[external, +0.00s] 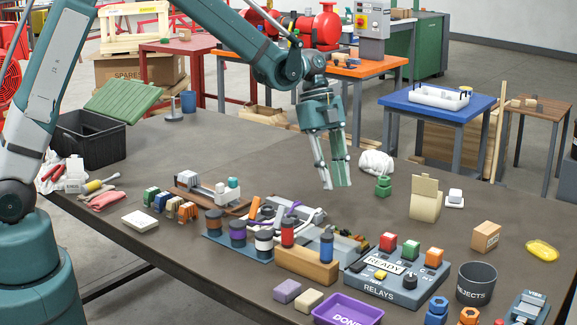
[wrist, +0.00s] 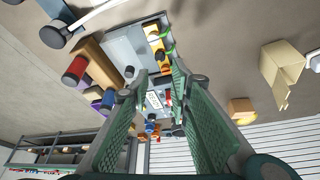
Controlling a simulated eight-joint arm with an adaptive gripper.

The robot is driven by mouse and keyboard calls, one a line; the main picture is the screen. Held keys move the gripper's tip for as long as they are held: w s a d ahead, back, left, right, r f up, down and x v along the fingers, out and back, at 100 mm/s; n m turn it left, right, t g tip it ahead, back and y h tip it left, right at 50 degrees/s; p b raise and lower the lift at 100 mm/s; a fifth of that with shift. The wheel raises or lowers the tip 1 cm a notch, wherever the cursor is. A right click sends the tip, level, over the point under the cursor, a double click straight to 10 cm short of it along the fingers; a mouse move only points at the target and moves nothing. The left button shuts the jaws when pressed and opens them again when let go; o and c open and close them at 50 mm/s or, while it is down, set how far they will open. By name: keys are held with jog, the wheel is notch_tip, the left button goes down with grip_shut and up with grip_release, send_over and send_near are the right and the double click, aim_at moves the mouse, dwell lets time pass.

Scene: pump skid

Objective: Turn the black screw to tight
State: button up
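My gripper (external: 335,187) hangs over the middle of the bench, fingers down and parted, with nothing held. In the wrist view, its green-padded fingers (wrist: 156,88) stand apart with a clear gap. I cannot single out the black screw with certainty. A round black knob (external: 410,282) stands on the grey RELAYS panel (external: 366,288), to the right of and below my gripper. The panel also carries red, green and orange buttons and a READY label. In the wrist view, the READY label and small parts show between the fingers, too small to tell a screw's setting.
A wooden block (external: 306,266) with red and blue cylinders stands left of the panel. A purple DONE tray (external: 345,309) and a dark REJECTS bin (external: 477,284) are near the front. A cardboard piece (external: 424,199) stands to the right. The bench's far left-centre is mostly clear.

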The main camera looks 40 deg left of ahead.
aim_at(344, 232)
jog(key=d+f+n+y+p, duration=0.1)
jog(key=n, duration=0.6)
jog(key=s+d+f+n+t+y+p, duration=0.1)
jog(key=d+n, duration=0.1)
jog(key=n, duration=0.6)
jog(key=d+f+n+y+p, duration=0.1)
jog(key=d+n+y, duration=0.1)
jog(key=n, duration=0.5)
jog(key=shift+s+d+f+n, duration=0.1)
jog(key=shift+s+f+n, duration=0.15)
jog(key=shift+s+n, duration=0.15)
jog(key=shift+f, duration=0.15)
jog(key=shift+f, duration=3.75)
jog(key=c, duration=0.6)
